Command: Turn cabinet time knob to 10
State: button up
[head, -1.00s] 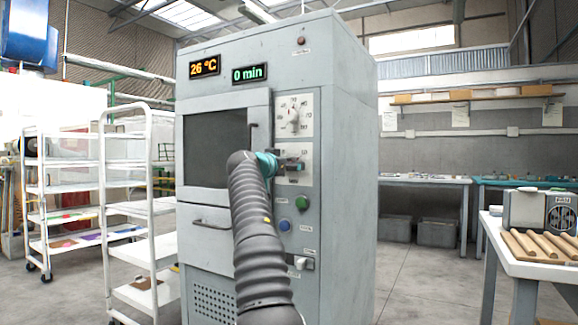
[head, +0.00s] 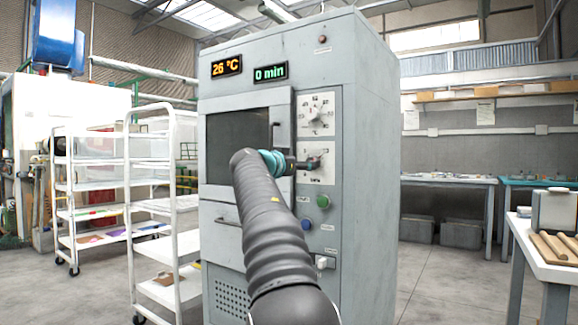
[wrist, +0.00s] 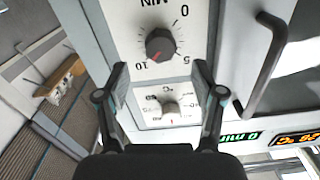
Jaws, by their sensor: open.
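The grey cabinet (head: 370,150) stands in front of me in the head view. Its time knob (wrist: 160,43) is dark and round, on a white MIN plate marked 0, 5 and 10 in the wrist view. The red mark on the knob points down-left, close to the 10. The green time display (head: 270,73) reads 0 min. My gripper (wrist: 160,68) is open and empty, with its fingertips apart on either side below the knob in the wrist picture. In the head view my gripper (head: 302,163) is at the time plate and partly hides it.
The pale temperature knob (wrist: 172,106) sits beside the time plate. The door handle (wrist: 268,62) stands out close by. Green (head: 323,201) and blue (head: 306,223) buttons are lower on the panel.

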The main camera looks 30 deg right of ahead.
jog(key=v, duration=0.5)
jog(key=shift+s+a, duration=0.15)
jog(key=shift+a, duration=0.15)
